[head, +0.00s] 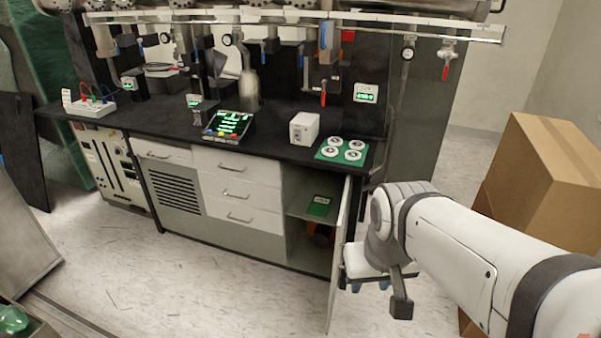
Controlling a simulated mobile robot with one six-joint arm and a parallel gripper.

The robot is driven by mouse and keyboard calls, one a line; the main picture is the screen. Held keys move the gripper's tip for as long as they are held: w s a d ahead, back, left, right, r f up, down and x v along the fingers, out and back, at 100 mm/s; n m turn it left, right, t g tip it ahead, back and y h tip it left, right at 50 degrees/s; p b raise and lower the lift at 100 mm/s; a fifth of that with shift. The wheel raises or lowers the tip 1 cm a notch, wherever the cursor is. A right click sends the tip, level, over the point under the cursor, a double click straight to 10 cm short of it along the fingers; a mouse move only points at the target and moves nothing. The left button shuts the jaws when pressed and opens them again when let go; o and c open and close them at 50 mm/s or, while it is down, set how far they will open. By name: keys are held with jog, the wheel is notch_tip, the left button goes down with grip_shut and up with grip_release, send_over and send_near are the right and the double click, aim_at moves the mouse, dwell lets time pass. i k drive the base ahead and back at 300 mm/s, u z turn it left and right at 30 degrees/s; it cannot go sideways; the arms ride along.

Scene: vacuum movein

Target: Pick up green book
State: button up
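A small green book (318,206) lies on the shelf inside the open right-hand compartment of the lab bench cabinet. The grey cabinet door (338,262) stands open toward me, to the right of the book. My gripper (385,287) is at the right, below my white arm and to the right of the door, well apart from the book. Its fingers are small and partly hidden, so I cannot tell whether it is open or shut.
The black bench top (165,116) holds a green-screen device (229,125), a white box (304,128) and a green tray (325,153) with round white pieces. Cardboard boxes (545,185) stand at the right. An orange item (320,237) sits below the shelf. The floor in front of the drawers is clear.

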aim_at(319, 207)
jog(key=z, duration=0.15)
jog(key=i, duration=0.9)
jog(key=u, duration=0.05)
jog(key=k, duration=0.8)
jog(key=u, duration=0.4)
jog(key=i, duration=0.95)
